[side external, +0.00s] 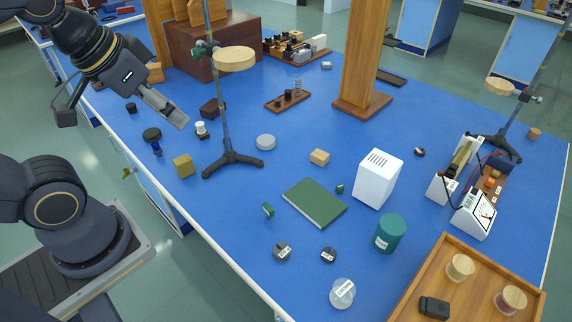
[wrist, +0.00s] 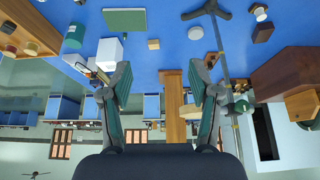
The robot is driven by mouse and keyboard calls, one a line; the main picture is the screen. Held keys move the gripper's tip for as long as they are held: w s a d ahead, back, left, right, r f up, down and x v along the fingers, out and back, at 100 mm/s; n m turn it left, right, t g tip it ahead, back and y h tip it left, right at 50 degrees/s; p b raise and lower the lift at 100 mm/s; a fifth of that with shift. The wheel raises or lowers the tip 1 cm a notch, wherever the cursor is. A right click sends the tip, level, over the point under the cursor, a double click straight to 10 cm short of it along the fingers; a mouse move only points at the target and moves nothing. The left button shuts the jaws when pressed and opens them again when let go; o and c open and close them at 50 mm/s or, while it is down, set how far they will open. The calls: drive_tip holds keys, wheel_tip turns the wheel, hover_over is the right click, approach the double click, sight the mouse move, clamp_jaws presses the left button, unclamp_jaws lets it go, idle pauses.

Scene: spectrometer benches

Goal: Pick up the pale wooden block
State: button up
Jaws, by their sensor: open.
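The pale wooden block (side external: 319,157) is a small tan block lying on the blue bench top, between the grey disc and the white box. It also shows in the wrist view (wrist: 153,44), above the gap between the fingers and well beyond them. My gripper (side external: 122,112) is raised at the upper left of the side view, far from the block. In the wrist view my gripper (wrist: 160,84) has its two fingers spread wide with nothing between them.
A stand with a tripod foot (side external: 232,162) rises between my gripper and the block. The white box (side external: 377,178), green book (side external: 314,203) and grey disc (side external: 265,142) lie around the block. A wooden post (side external: 366,60) stands behind it. An olive cube (side external: 184,166) sits near the bench edge.

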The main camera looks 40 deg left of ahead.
drive_tip(key=shift+o, duration=1.4)
